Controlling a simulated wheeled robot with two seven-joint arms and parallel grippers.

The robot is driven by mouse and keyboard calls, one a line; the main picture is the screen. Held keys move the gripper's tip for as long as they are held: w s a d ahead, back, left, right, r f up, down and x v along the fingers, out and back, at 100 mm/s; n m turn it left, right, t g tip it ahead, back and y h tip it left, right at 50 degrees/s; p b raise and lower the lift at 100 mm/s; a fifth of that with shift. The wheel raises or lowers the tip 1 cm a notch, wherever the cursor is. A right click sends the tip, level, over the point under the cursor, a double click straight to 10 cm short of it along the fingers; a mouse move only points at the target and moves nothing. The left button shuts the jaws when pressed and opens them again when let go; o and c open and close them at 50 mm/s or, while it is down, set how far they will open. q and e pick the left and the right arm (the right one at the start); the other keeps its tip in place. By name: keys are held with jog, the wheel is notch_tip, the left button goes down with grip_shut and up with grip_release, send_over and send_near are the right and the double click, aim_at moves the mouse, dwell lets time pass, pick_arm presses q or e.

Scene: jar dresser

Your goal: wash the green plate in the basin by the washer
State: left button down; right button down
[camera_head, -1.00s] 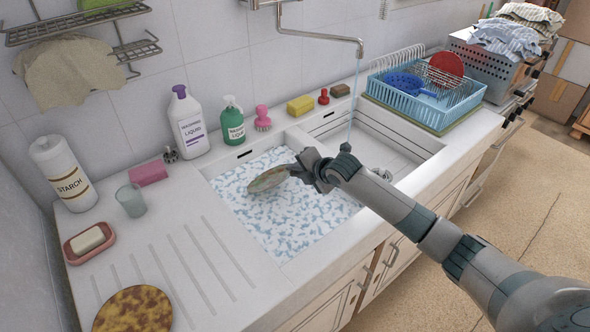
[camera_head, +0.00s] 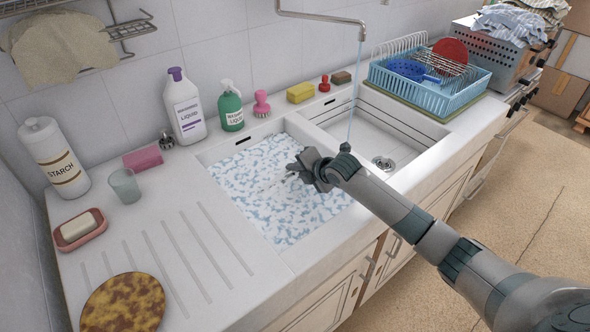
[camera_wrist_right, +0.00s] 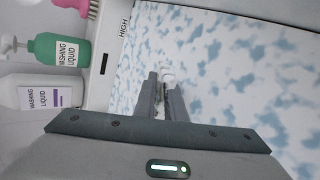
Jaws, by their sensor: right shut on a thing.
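The left basin (camera_head: 222,155) is filled with white and blue foam (camera_head: 285,215). My right gripper (camera_head: 296,174) reaches over it from the right, low at the foam's surface, and is shut on the green plate. The plate is sunk in the foam and almost wholly hidden; only a faint pale streak shows beside the fingertips. In the right wrist view the gripper's fingers (camera_wrist_right: 166,95) point down into the foam, with a small whitish bit at their tips. My left gripper is not in view.
A brown and yellow mottled plate (camera_head: 122,303) lies on the drainboard at the front left. A thin water stream (camera_head: 355,95) falls into the right, empty basin. A blue dish rack (camera_head: 430,95) stands at the right. Bottles (camera_head: 186,108) and sponges line the back.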

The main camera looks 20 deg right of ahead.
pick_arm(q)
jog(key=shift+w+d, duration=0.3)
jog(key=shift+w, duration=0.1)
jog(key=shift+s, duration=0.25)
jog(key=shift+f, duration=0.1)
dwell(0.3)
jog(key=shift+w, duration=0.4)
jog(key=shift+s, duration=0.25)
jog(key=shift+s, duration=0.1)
